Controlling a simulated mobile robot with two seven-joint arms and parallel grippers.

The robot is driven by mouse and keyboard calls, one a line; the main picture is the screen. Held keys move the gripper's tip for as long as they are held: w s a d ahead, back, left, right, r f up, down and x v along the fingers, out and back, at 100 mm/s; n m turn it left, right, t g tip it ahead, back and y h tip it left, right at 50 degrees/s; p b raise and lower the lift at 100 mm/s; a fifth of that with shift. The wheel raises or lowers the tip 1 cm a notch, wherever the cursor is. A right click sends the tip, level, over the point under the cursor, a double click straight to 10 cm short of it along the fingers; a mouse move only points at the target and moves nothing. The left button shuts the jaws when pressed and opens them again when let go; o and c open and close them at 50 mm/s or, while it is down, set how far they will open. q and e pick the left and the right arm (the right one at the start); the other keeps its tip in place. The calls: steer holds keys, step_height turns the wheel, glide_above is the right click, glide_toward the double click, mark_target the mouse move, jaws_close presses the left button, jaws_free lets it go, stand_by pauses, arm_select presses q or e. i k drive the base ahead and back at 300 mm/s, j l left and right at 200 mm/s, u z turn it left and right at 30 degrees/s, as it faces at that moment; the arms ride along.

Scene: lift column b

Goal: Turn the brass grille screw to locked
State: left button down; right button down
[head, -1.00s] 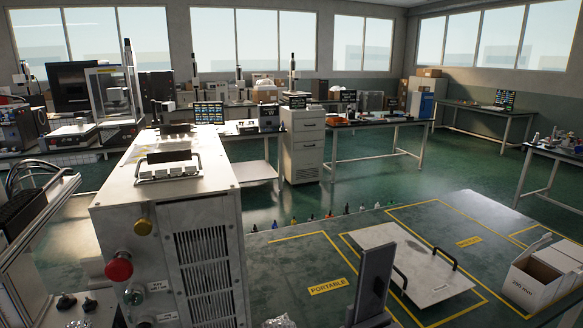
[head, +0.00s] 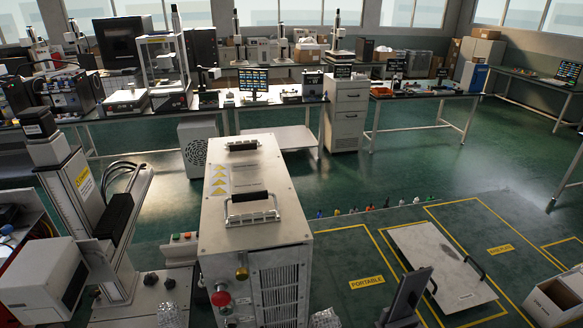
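A pale metal cabinet (head: 228,243) stands at the centre of the head view, with a dark slotted grille (head: 285,292) on its front. A brass-coloured round knob or screw head (head: 242,273) sits at the upper left of that front, beside the grille. I cannot tell its turned position or read any locked mark. A red mushroom button (head: 221,298) is below and left of it. Neither of my grippers is in view.
A labelled white column (head: 75,185) and a white box (head: 42,283) stand on the left. A dark upright panel (head: 408,296) stands at the lower right. A pale plate with handles (head: 440,262) lies inside yellow lines. An open white carton (head: 555,303) is at far right.

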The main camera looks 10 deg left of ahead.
mark_target(242, 274)
steer(key=j+z, duration=0.3)
steer(key=j, duration=1.65)
